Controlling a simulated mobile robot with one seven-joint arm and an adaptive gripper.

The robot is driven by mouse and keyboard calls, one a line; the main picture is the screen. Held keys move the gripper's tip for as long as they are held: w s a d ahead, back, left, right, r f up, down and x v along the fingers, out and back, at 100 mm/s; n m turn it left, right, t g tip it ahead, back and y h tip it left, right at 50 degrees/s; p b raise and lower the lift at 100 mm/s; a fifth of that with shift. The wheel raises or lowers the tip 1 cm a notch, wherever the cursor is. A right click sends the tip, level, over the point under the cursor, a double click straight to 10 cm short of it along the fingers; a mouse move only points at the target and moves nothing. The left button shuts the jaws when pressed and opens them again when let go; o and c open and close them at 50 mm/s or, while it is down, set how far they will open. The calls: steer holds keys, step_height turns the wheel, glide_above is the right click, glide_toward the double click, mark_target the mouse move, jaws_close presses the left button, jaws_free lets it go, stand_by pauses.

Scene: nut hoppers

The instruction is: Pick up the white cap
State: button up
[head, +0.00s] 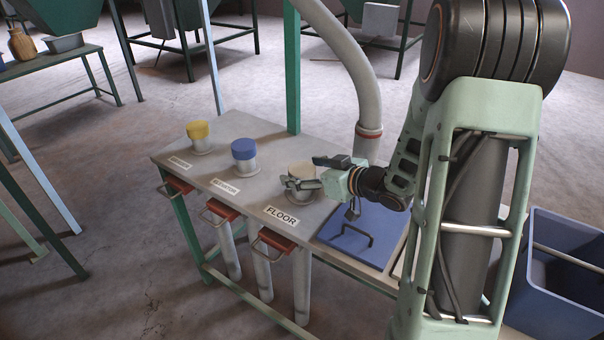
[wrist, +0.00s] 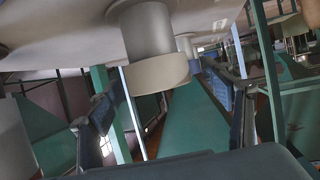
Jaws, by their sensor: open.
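The white cap (head: 299,168), cream in tone, sits on a short grey pipe at the table position labelled FLOOR. My gripper (head: 317,172) is open beside the cap, its fingers pointing left and partly hiding it and the pipe. In the wrist view the picture is turned over, and the cap (wrist: 158,75) lies between the spread fingers of my gripper (wrist: 172,100), nearer the left one. Whether either finger touches the cap cannot be told.
A blue cap (head: 243,149) and a yellow cap (head: 198,130) top pipes farther left on the grey table (head: 262,125). Red handles (head: 220,210) line its front edge. A blue lid (head: 362,235) lies right of the FLOOR label (head: 283,216). A large pipe (head: 367,120) rises behind.

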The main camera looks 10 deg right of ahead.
steer(key=c, duration=1.1)
steer(key=shift+o, duration=0.2)
steer(key=shift+r, duration=0.15)
